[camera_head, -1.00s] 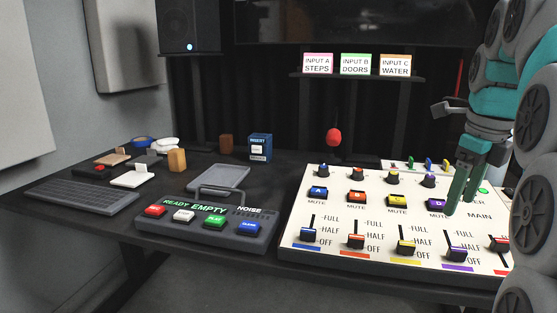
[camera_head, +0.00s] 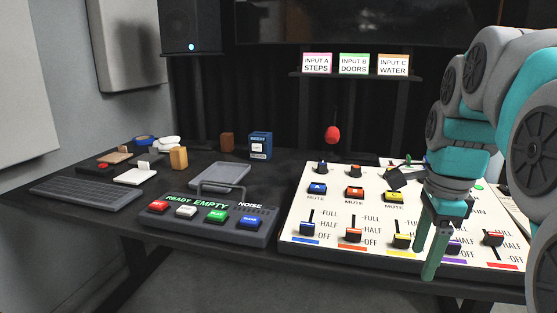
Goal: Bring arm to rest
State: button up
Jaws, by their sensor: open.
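My gripper (camera_head: 428,260) hangs at the right, with its green fingers pointing down in front of the white mixing panel (camera_head: 330,205). The fingers are open and I see nothing between them. They cover part of the panel near the yellow and purple sliders. Whether they touch the panel I cannot tell. My arm, grey and teal, comes in from the right edge and hides the panel's upper right part, including the purple mute button.
A noise box (camera_head: 208,220) with coloured buttons stands left of the panel. A keyboard (camera_head: 86,193), a grey tray (camera_head: 219,175), a blue box (camera_head: 260,146) and small blocks lie on the dark desk (camera_head: 120,222). A red ball (camera_head: 332,135) is behind the panel. A speaker (camera_head: 189,27) stands at the back.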

jog(key=s+a+f+n+g, duration=0.1)
jog(key=s+a+f+n, duration=0.3)
jog(key=s+f+n, duration=0.6)
jog(key=s+a+f+n+g, duration=0.1)
jog(key=s+a+f+n, duration=0.4)
jog(key=s+f+n, duration=0.4)
jog(key=shift+s+a+f+n+g, duration=0.35)
jog(key=shift+s+n, duration=0.25)
jog(key=shift+s, duration=0.15)
